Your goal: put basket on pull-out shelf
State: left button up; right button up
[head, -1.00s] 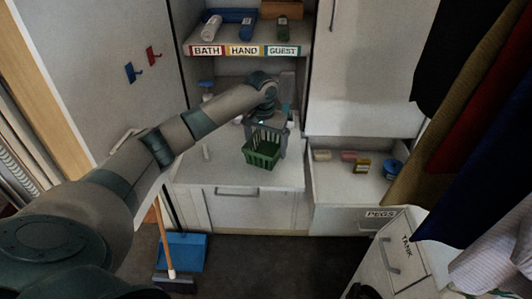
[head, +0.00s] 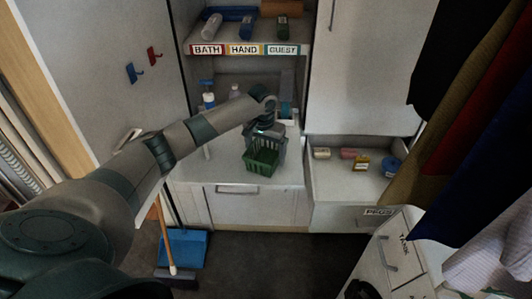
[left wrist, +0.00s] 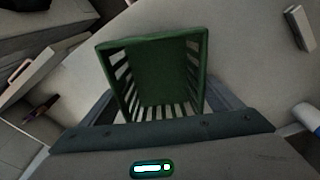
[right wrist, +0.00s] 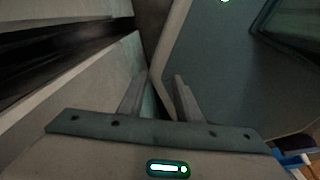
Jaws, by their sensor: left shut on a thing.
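The green slatted basket (head: 261,160) is held by my left gripper (head: 268,136), above or on the white pull-out shelf (head: 205,172); I cannot tell whether its base touches. In the left wrist view the basket (left wrist: 160,75) sits between the fingers, its open rim facing the camera. The shelf stands out from the cabinet, with a handle on its front. In the right wrist view my right gripper (right wrist: 160,85) is empty, its fingers apart with a narrow gap, near a large grey surface.
Several bottles (head: 208,99) stand at the shelf's back left. An open pegs drawer (head: 340,180) with small items is on the right. A labelled upper shelf (head: 245,49) is above. A blue dustpan (head: 187,246) is on the floor. Clothes (head: 470,150) hang at right.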

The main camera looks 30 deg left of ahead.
pick_arm(q)
jog(key=shift+f, duration=0.1)
jog(key=o, duration=1)
jog(key=shift+s+d+r+b, duration=0.1)
jog(key=shift+s+r+b, duration=0.25)
jog(key=shift+r, duration=1.7)
jog(key=shift+s+r+b, duration=0.1)
jog(key=shift+r+b, duration=0.4)
jog(key=shift+r, duration=1.5)
jog(key=shift+s+d+r+b, duration=0.1)
jog(key=shift+s+r+b, duration=0.25)
jog(key=shift+r, duration=1.7)
jog(key=shift+w, duration=0.15)
